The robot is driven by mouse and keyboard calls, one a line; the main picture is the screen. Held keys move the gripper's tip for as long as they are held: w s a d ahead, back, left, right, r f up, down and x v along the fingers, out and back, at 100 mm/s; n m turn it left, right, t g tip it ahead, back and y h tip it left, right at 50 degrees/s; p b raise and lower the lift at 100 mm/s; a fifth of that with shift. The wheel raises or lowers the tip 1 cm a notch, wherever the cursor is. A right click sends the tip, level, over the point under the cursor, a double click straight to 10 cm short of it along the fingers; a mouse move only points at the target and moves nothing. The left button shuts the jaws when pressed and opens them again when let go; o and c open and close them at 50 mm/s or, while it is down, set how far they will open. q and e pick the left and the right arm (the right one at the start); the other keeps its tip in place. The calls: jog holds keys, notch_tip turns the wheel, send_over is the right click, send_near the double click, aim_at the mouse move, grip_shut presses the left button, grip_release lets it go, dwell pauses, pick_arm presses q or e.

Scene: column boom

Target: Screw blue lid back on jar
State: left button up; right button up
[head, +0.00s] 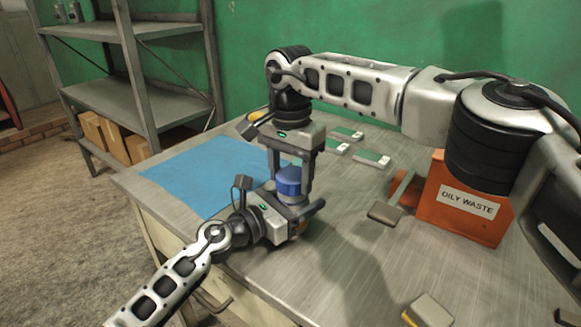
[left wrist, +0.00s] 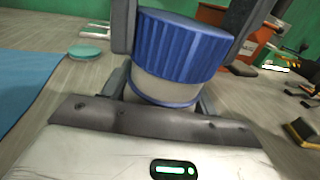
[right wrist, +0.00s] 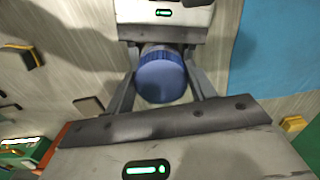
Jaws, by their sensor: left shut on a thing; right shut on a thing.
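The blue ribbed lid (head: 288,182) sits on top of the pale jar (left wrist: 165,92), with no clear gap between them in the left wrist view. I cannot tell how far it is threaded. My left gripper (head: 292,212) comes in from the side and is shut on the jar's body, which stands upright and is mostly hidden in the head view. My right gripper (head: 290,178) points straight down from above, with its fingers on either side of the lid, shut on it. The lid's top faces my right gripper in the right wrist view (right wrist: 162,78).
A blue mat (head: 190,172) lies left on the metal workbench (head: 345,275). An orange OILY WASTE box (head: 462,225) stands right. Several green-and-white packs (head: 371,159) lie behind.

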jog(key=shift+f, duration=0.55)
dwell(0.4)
